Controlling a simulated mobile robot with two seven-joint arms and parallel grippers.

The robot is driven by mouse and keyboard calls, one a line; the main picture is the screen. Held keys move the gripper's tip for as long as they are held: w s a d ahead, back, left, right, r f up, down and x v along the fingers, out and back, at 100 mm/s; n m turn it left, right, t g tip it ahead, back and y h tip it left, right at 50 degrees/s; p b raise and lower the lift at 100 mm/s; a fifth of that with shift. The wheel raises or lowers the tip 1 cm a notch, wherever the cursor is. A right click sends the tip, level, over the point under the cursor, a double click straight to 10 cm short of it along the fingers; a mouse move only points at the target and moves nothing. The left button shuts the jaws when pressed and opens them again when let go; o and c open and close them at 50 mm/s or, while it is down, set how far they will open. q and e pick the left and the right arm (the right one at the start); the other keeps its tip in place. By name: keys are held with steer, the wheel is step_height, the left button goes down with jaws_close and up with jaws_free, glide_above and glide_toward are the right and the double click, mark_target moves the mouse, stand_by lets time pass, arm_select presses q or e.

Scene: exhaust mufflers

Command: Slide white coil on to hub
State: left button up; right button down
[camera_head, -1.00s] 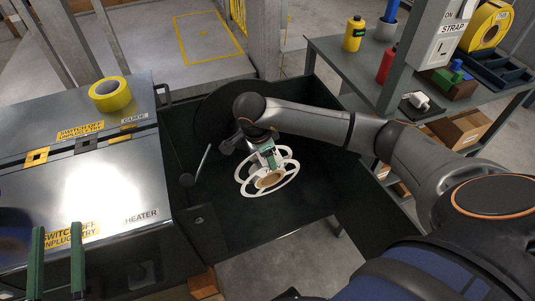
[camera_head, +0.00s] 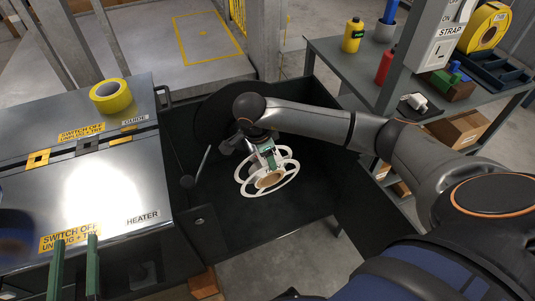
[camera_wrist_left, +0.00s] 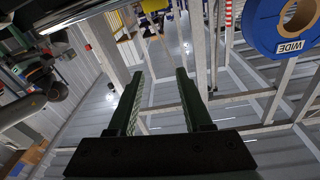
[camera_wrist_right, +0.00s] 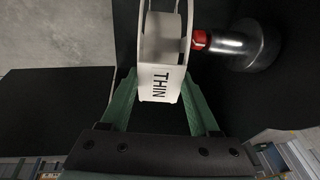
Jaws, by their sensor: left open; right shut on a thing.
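The white coil (camera_head: 249,188) is an open reel with two ring sides and a tan core, held inside the dark open-topped bay. My right gripper (camera_head: 267,155) is shut on its rim. In the right wrist view the coil's white face (camera_wrist_right: 160,84), marked THIN, sits between the green fingers (camera_wrist_right: 158,98). A shiny metal post with a red tip (camera_wrist_right: 236,46), seemingly the hub, stands just right of the coil; the tip looks close to its edge, but I cannot tell if they touch. My left gripper (camera_head: 75,252) is open and empty above the heater housing's front; its fingers also show (camera_wrist_left: 160,90).
The heater housing (camera_head: 95,190) carries a yellow tape roll (camera_head: 111,95). A dark round disc (camera_head: 212,115) stands behind my right arm. A shelf (camera_head: 345,65) with bottles is at right. A blue coil marked WIDE (camera_wrist_left: 262,30) shows in the left wrist view.

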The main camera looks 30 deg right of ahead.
steer(key=shift+s+r+p, duration=0.1)
steer(key=shift+r+p, duration=0.35)
steer(key=shift+r, duration=0.1)
arm_select(q)
step_height(320, 180, down, 10)
steer(key=s+n+g+y, duration=0.1)
steer(key=s+g, duration=0.1)
steer(key=g, duration=0.2)
steer(key=shift+a+n+y+p, duration=0.2)
steer(key=shift+n+y+p, duration=0.1)
steer(key=shift+n+p, duration=0.15)
arm_select(e)
steer(key=shift+s+a+r, duration=0.1)
steer(key=shift+s+r, duration=0.05)
steer(key=shift+r, duration=0.3)
arm_select(q)
steer(key=shift+f, duration=0.15)
stand_by(0.3)
